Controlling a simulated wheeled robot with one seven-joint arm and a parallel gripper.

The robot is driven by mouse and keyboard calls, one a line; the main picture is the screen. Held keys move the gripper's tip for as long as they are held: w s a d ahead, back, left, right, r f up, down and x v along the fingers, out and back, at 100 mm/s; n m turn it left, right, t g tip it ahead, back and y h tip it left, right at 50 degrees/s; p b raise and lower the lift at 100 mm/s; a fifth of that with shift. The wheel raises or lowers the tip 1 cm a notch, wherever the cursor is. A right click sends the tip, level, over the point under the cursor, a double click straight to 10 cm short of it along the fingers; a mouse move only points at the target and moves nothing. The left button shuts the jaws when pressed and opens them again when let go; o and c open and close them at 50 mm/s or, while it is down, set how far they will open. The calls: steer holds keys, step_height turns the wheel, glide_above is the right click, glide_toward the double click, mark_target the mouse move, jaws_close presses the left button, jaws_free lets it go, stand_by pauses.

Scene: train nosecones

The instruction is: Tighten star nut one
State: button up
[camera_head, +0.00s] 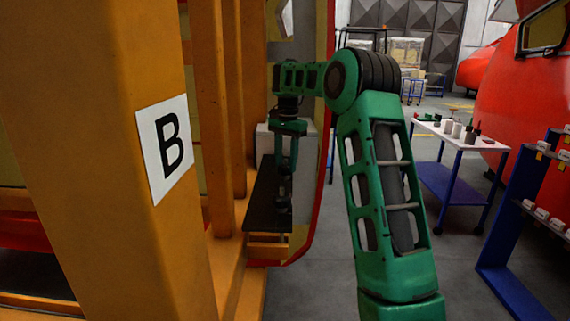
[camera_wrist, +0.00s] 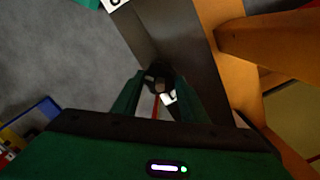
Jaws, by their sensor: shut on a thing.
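My gripper (camera_head: 284,196) points down over a dark panel (camera_head: 262,212) beside the orange frame. In the wrist view its two green fingers (camera_wrist: 159,84) converge on a small dark round part (camera_wrist: 160,74), which looks like the star nut. The fingers are shut on it. A red strip and a small white patch show between the fingers below it. In the head view the nut is too small and dark to make out. Its thread and how far it is turned cannot be seen. The dark panel also shows in the wrist view (camera_wrist: 185,40).
Orange posts, one with a "B" sign (camera_head: 165,147), stand close on the left. A white-topped blue cart (camera_head: 460,137) with small parts stands on the right. A blue rack (camera_head: 510,240) stands at the right edge. Grey floor lies open between.

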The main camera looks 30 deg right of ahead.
steer(key=m, duration=0.5)
steer(key=shift+d+r+m, duration=0.1)
steer(key=shift+d+m, duration=0.05)
steer(key=shift+m, duration=0.25)
stand_by(0.4)
steer(key=o, duration=1)
steer(key=shift+o, duration=0.2)
step_height(320, 180, up, 9)
steer(key=shift+w+d+r, duration=0.1)
steer(key=shift+r, duration=0.75)
